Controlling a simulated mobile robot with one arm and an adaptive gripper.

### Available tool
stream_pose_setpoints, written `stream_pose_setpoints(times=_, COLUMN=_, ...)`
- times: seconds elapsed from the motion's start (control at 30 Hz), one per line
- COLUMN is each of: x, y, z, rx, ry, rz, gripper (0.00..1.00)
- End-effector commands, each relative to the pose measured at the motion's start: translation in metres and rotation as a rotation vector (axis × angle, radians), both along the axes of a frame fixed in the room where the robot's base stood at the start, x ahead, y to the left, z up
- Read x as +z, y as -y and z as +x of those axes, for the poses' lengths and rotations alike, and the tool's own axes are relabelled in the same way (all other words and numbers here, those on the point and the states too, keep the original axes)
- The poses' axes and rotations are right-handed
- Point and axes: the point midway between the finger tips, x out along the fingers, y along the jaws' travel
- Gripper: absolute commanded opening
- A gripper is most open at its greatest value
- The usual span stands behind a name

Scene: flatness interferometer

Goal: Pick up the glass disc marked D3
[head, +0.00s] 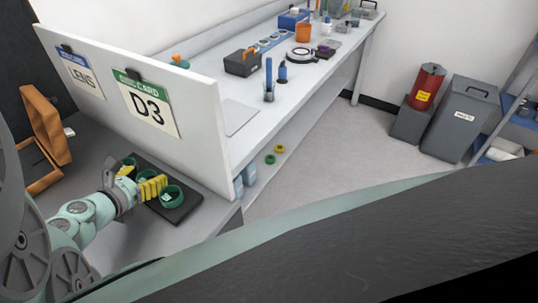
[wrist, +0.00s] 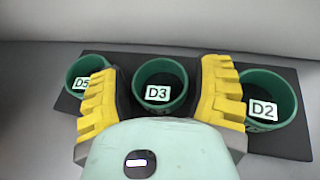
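A green ring-shaped holder labelled D3 (wrist: 160,82) stands in the middle of a dark plate (wrist: 300,141) in the wrist view. Its inside looks dark, and I cannot make out the glass itself. Similar holders labelled D5 (wrist: 82,80) and D2 (wrist: 264,104) stand to its left and right. My gripper (wrist: 161,92) is open and empty, with one yellow finger on each side of D3. I cannot tell whether the fingers touch it.
A white upright panel (head: 195,125) stands behind the plate, with a D3 card (head: 150,112) and a LENS card (head: 80,75) clipped on. The long bench (head: 290,100) beyond the panel holds several tools.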

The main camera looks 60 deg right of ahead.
Motion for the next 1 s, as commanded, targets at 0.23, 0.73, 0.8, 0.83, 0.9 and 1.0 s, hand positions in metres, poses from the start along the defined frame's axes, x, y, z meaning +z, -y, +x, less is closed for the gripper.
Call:
stream_pose_setpoints(times=0.23, x=0.0, y=0.0, z=0.0, rx=-0.001, ry=0.0, rz=0.0, gripper=0.41)
stream_pose_setpoints(times=0.73, x=0.001, y=-0.001, z=0.001, rx=0.002, ry=0.0, rz=0.0, gripper=0.15)
stream_pose_setpoints(times=0.8, x=0.003, y=-0.001, z=0.002, rx=0.003, ry=0.0, rz=0.0, gripper=0.15)
stream_pose_setpoints(times=0.83, x=0.004, y=-0.002, z=0.002, rx=0.003, ry=0.0, rz=0.0, gripper=0.15)
stream_pose_setpoints(times=0.9, x=0.008, y=-0.003, z=0.004, rx=0.003, ry=0.002, rz=0.001, gripper=0.15)
stream_pose_setpoints(times=1.0, x=0.017, y=-0.006, z=0.007, rx=0.006, ry=0.002, rz=0.001, gripper=0.15)
